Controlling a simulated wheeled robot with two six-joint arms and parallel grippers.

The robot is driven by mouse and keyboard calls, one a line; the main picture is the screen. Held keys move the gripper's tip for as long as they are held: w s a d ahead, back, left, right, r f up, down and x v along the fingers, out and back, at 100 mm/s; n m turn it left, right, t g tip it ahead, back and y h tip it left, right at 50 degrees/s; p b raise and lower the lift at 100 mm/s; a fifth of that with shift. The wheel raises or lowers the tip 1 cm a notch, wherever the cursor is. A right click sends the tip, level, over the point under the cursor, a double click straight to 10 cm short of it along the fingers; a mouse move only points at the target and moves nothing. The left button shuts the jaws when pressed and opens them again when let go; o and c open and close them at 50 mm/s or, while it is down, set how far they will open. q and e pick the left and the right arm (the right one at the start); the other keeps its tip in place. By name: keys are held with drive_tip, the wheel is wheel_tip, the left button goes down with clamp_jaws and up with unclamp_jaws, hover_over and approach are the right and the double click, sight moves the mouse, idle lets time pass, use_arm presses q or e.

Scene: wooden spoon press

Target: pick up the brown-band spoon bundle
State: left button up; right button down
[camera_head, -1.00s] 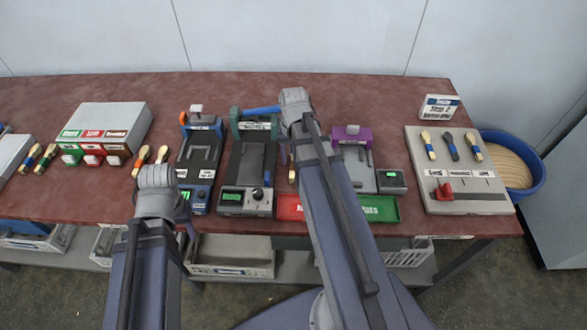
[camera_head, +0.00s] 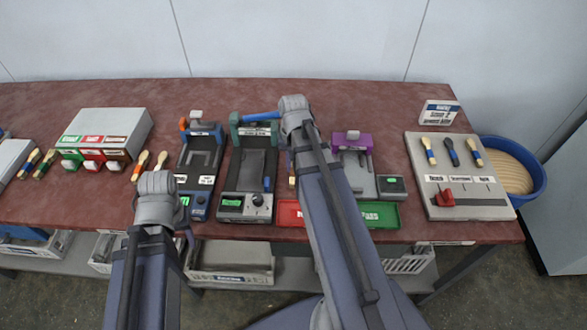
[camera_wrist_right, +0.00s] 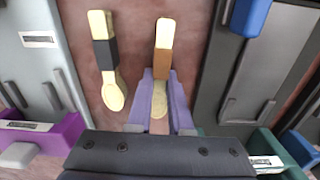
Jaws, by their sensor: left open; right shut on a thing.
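The brown-band spoon bundle (camera_wrist_right: 161,65) lies pale and narrow between the two purple fingers of my right gripper (camera_wrist_right: 161,95) in the right wrist view. The fingers are shut on it below its brown band. A small end of this bundle seems to show in the head view (camera_head: 292,182), beside my right arm, which hides the rest. A second bundle with a black band (camera_wrist_right: 104,60) lies next to it, apart from the fingers. My left gripper (camera_head: 156,196) is open and empty over the table's left part; its fingertips are mostly hidden by the hand.
The green press (camera_head: 248,175) stands left of my right arm and the purple press (camera_head: 354,165) right of it. A red and green tray (camera_head: 380,213) lies in front.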

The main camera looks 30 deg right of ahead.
use_arm(q)
drive_tip(key=shift+r, duration=0.15)
use_arm(e)
drive_tip(key=shift+r, duration=0.15)
use_arm(q)
wheel_tip(320, 180, up, 10)
drive_tip(key=p, duration=1)
use_arm(e)
wheel_tip(320, 180, up, 10)
